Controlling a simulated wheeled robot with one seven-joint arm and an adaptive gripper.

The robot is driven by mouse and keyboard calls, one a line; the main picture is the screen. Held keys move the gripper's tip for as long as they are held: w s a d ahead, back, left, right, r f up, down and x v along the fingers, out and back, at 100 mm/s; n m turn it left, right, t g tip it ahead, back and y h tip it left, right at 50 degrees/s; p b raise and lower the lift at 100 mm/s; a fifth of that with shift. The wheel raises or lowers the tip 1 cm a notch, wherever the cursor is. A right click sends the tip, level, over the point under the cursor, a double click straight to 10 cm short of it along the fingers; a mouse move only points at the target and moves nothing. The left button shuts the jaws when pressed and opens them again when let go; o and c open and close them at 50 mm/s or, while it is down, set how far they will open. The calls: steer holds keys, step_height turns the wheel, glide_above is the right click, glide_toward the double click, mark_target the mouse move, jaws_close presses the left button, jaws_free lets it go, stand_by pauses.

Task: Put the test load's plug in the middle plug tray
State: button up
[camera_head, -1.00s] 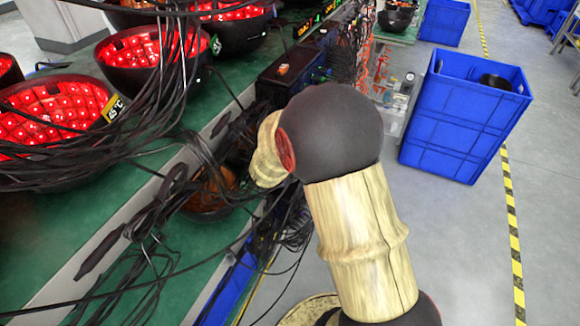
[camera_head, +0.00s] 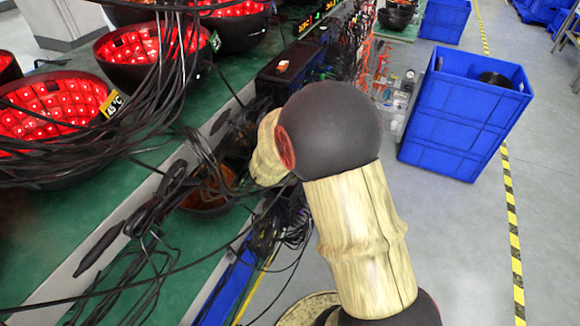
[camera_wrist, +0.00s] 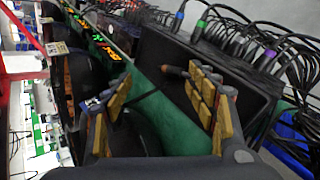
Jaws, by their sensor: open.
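In the wrist view my gripper (camera_wrist: 155,92) is open, with tan padded fingers at left and right. A dark plug with a brownish tip (camera_wrist: 174,72) on a black cable (camera_wrist: 146,97) shows between and beyond the fingertips, near the right finger. I see no finger closed on it. I cannot tell whether it is the test load's plug. A row of plugs with coloured rings, such as a green-ringed one (camera_wrist: 203,24), stands at the top right beyond a dark box (camera_wrist: 212,68). I cannot make out the middle plug tray. My arm hides much of the work area in the head view.
Black bowls with glowing red lamps, such as the one with a yellow label (camera_head: 52,165), stand on the green bench (camera_head: 140,285) at left. Loose black cables (camera_head: 150,120) hang across the bench. A blue crate (camera_head: 440,135) stands on the open floor at right.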

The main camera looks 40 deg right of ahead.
steer(key=shift+a, duration=0.1)
steer(key=v, duration=1.2)
stand_by(0.4)
steer(key=s+a+m+g+y, duration=0.3)
steer(key=s+a+m, duration=0.2)
steer(key=s, duration=0.6)
steer(key=s+a+r+m+t+y, duration=0.2)
steer(key=a+r, duration=0.5)
steer(key=a, duration=0.1)
steer(key=s+a+r+m+t+y, duration=0.1)
steer(key=s+a+r+t+y, duration=0.1)
steer(key=a+r, duration=0.5)
steer(key=shift+s+a+m+y, duration=0.4)
steer(key=shift+s+a+y, duration=0.4)
steer(key=shift+a, duration=0.15)
